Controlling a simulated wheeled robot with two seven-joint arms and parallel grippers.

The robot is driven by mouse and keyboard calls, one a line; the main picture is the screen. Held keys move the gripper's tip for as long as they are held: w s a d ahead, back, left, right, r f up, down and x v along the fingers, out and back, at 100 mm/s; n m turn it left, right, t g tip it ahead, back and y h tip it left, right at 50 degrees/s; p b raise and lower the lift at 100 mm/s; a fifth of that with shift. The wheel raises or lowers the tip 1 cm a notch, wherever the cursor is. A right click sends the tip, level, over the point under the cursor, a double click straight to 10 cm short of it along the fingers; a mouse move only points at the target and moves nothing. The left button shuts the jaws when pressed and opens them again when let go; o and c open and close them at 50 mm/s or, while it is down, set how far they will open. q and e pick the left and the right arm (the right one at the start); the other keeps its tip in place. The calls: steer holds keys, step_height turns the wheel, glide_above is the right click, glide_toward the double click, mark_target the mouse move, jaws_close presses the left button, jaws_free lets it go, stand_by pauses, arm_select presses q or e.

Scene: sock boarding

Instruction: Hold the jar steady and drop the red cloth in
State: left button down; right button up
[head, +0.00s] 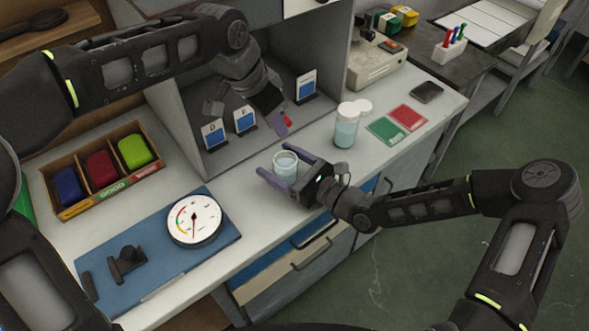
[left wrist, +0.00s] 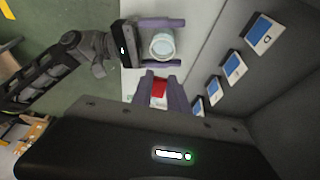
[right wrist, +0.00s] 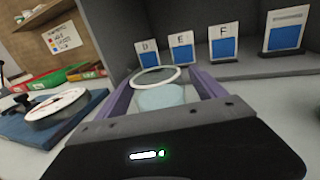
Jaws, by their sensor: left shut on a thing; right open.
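The open clear jar (head: 286,165) with pale blue contents stands upright on the counter. My right gripper (head: 274,174) is open, with one finger on each side of the jar; it also shows in the right wrist view (right wrist: 160,92). I cannot tell whether the fingers touch the glass. My left gripper (head: 280,126) is shut on the red cloth (left wrist: 159,88), above the counter and behind the jar in the head view. Only a small red part of the cloth (head: 287,120) shows there. In the left wrist view the jar (left wrist: 162,46) is beyond the fingertips, apart from the cloth.
A second, lidded jar (head: 346,128) stands to the right, near red (head: 408,117) and green (head: 386,131) squares. Labelled cards (head: 244,119) stand in the grey bay behind. A blue board with a dial (head: 194,220) and a box of coloured bundles (head: 65,211) are at left.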

steer(key=shift+w+a, duration=0.25)
steer(key=shift+a, duration=0.1)
steer(key=c, duration=1.6)
arm_select(q)
steer(key=shift+f, duration=0.1)
glide_toward(286, 167)
steer(key=shift+w+d+f, duration=0.2)
steer(key=shift+w+f, duration=0.6)
steer(key=shift+f, duration=0.3)
steer(key=shift+w+d+f, duration=0.15)
steer(key=shift+w+f, duration=0.65)
steer(key=shift+f, duration=0.35)
